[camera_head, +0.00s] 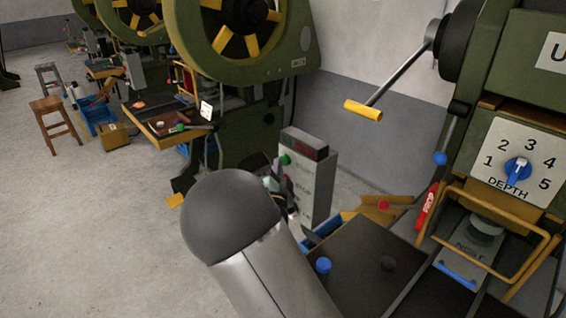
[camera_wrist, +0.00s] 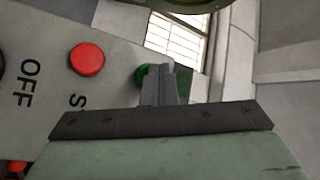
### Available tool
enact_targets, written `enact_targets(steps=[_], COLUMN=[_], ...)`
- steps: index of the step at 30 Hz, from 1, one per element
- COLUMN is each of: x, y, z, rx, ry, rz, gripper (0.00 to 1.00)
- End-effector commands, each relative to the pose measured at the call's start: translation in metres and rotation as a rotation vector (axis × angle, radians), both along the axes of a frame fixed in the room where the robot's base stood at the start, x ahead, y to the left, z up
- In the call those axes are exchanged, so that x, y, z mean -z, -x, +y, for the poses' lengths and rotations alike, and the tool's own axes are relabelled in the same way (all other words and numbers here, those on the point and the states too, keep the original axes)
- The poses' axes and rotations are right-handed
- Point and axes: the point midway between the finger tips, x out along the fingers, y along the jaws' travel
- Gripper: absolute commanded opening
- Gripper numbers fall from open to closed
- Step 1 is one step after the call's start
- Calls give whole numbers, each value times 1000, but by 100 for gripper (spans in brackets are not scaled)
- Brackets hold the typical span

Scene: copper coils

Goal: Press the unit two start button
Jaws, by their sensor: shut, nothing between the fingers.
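A grey control box (camera_head: 318,185) stands beyond my arm, with a red-and-dark display on top and START and STOP lettering on its face. Its green start button (camera_head: 285,159) is visible at the upper left of the face. In the wrist view the green button (camera_wrist: 141,77) is partly hidden behind my shut, empty gripper (camera_wrist: 165,68). I cannot tell whether the fingertips touch it. A red button (camera_wrist: 87,59) sits to its left, near lettering that begins with S. My gripper (camera_head: 272,183) is mostly hidden by my arm in the head view. No unit number shows on the box.
At right, a green press has a depth dial (camera_head: 517,170), a yellow-gripped crank (camera_head: 363,110) and a yellow guard frame. A dark worktop (camera_head: 375,262) with a blue knob (camera_head: 323,265) lies beside my arm.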

Motion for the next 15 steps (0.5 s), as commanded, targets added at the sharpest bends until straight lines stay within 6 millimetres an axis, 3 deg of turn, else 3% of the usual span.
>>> enact_targets(steps=[15], x=[0], y=[8], z=[9], rx=[-1], ry=[0], rz=[1], gripper=[0])
